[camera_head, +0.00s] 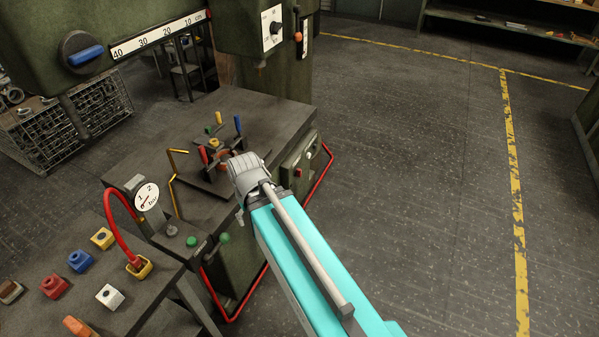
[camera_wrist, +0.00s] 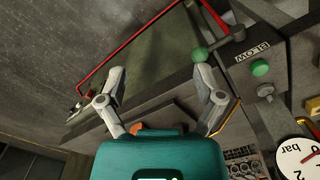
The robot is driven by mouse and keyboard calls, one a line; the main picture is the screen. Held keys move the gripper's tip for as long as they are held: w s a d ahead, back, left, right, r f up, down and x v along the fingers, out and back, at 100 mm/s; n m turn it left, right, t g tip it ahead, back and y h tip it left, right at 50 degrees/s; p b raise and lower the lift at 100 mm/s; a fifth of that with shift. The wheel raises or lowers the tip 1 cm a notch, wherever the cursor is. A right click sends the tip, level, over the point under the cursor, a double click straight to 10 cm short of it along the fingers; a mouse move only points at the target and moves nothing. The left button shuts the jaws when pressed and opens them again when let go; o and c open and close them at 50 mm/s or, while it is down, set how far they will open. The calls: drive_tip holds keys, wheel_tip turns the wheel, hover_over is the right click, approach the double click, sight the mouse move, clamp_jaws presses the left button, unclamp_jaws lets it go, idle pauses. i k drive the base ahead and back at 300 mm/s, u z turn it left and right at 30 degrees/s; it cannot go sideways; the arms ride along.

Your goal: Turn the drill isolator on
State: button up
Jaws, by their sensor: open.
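No control carries a readable isolator label. On the drill's right side, a grey control box (camera_head: 306,156) has a small round pale control and a red button; its setting is too small to read. A black rotary knob (camera_head: 275,27) sits on a white dial plate on the drill head. My gripper (camera_wrist: 160,75) is open and empty in the wrist view, its two fingers spread above the drill's side. In the head view my arm's end is beside the drill table, left of the control box. In the wrist view small red and pale parts (camera_wrist: 82,88) show beyond the left finger.
A green ball-ended lever (camera_wrist: 200,55) and a green button (camera_wrist: 260,67) stand by a BLOW label. A pressure gauge (camera_head: 146,196) and red hose (camera_head: 117,206) stand left. A red rail (camera_head: 322,173) edges the drill base. The right floor is clear.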

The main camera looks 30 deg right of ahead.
sight(298, 172)
drive_tip(key=k, duration=1.35)
drive_tip(key=z, duration=0.4)
drive_tip(key=i, duration=1.85)
drive_tip(key=u, duration=0.35)
